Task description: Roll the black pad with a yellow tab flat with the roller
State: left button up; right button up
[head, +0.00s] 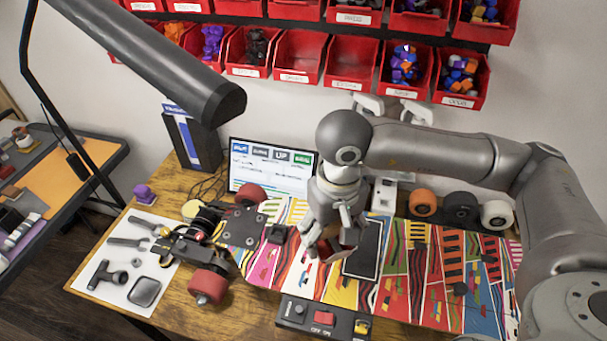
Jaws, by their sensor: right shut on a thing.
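The black pad (362,250) is a dark rectangle lying on the brightly patterned board deck (425,270), just right of my right gripper. I cannot make out a yellow tab on it. My right gripper (331,238) points down over the deck, shut on a small dark red and pale thing that appears to be the roller (327,254). The fingers hide much of it. It is close to the pad's left side; I cannot tell whether it touches the pad or deck. My left gripper is not in view.
Red-wheeled trucks (208,285) lie at the deck's left. A switch box (322,318) stands at the front edge. A white mat (120,265) holds tools. Spare wheels (460,206) and a screen (272,168) stand behind. Red bins (297,60) hang on the wall.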

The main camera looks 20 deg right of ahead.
jog(key=shift+w+r+m, duration=0.1)
jog(key=shift+w+m, duration=0.2)
jog(key=w+d+f+m+p, duration=0.2)
jog(key=w+d+m+p, duration=0.15)
jog(key=w+m, duration=0.6)
jog(key=w+d+f+m+p, duration=0.2)
jog(key=w+d+m+p, duration=0.15)
jog(key=m, duration=1.15)
jog(key=shift+w+a+f+b, duration=0.1)
jog(key=shift+f+b, duration=0.3)
jog(key=shift+f, duration=0.55)
jog(key=shift+w+a+f+b, duration=0.15)
jog(key=shift+f+b, duration=0.2)
jog(key=shift+f, duration=0.65)
jog(key=shift+w+a+f+b, duration=0.1)
jog(key=shift+f+b, duration=0.3)
jog(key=shift+f, duration=0.55)
